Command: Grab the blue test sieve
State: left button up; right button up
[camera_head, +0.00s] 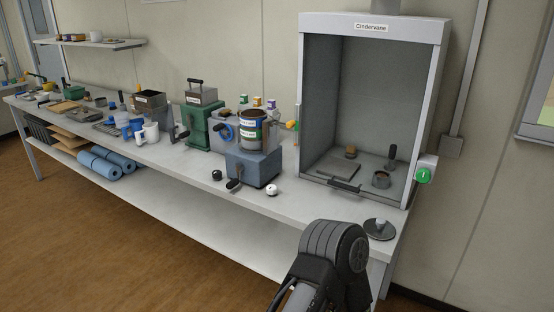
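I cannot make out a single sieve that is clearly the blue test sieve. A stack of round sieve-like cylinders (252,130) with coloured label bands stands upright on a blue-grey machine (253,166) near the bench's middle. Its bands are too small to read. A blue wheel (227,132) shows just left of the stack, on a grey machine behind it. A dark, rounded part of one of my arms rises at the bottom centre-right, in front of the bench edge. Neither gripper shows in the head view.
The long white bench (308,206) holds a grey fume hood (372,28) at right, a green machine (196,130), a white mug (151,132) and blue items further left. Blue rolls (107,163) lie on the lower shelf.

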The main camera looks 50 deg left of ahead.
aim_at(254, 119)
jog(key=i, duration=0.5)
jog(key=u, duration=2.1)
